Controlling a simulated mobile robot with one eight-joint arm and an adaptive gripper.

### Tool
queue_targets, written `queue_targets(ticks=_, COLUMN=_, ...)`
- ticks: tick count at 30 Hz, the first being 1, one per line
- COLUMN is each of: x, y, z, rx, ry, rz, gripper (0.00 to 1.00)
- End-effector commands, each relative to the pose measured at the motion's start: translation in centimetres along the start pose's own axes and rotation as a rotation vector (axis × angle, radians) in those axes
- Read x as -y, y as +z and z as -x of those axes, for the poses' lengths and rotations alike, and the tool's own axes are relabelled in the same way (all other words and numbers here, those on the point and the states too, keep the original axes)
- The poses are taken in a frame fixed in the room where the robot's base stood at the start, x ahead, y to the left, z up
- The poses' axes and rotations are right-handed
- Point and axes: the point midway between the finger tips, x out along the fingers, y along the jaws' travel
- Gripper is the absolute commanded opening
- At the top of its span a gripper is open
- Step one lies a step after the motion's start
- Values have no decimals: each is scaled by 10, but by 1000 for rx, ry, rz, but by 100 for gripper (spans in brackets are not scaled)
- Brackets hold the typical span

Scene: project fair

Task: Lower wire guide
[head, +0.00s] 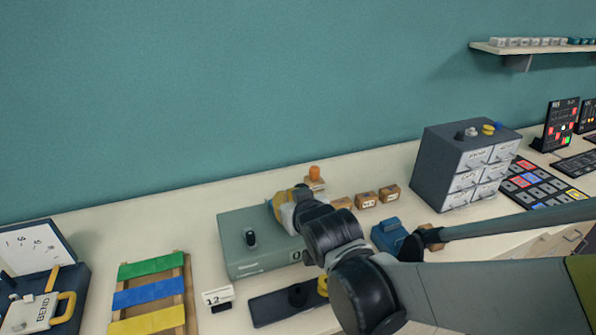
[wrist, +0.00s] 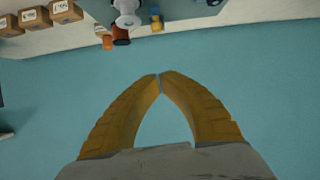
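I cannot surely identify the wire guide in either view. My gripper (head: 284,208) is above the right part of a grey-green box (head: 262,262) in the head view, partly hidden by my arm. In the wrist view, the yellow fingers of my gripper (wrist: 159,76) meet at the tips, with only blue wall between them. A white spool-like part (wrist: 127,10) is at the top edge, with an orange part (wrist: 121,33) beside it, both clear of the fingertips. In the head view, an orange cylinder (head: 314,173) stands behind the gripper. A black knob (head: 250,238) is on the box top.
Small brown boxes (head: 366,200) and a blue object (head: 388,235) are right of the gripper. A grey drawer cabinet (head: 445,170) stands farther right. A striped rack (head: 150,293), a BEND machine (head: 42,308) and a "12" card (head: 217,298) are at left. The bench behind them is clear.

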Motion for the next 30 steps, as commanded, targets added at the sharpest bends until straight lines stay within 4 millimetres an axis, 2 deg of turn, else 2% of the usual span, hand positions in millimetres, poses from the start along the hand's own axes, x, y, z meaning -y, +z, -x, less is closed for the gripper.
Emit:
queue_targets(ticks=13, x=0, y=3, z=-93, rx=2, ry=1, rz=-1, gripper=0)
queue_targets(ticks=15, x=0, y=18, z=-94, rx=2, ry=1, rz=-1, gripper=0)
queue_targets(ticks=19, x=-1, y=32, z=-96, rx=2, ry=1, rz=-1, gripper=0)
queue_targets(ticks=30, x=0, y=39, z=-97, rx=3, ry=0, rz=-1, gripper=0)
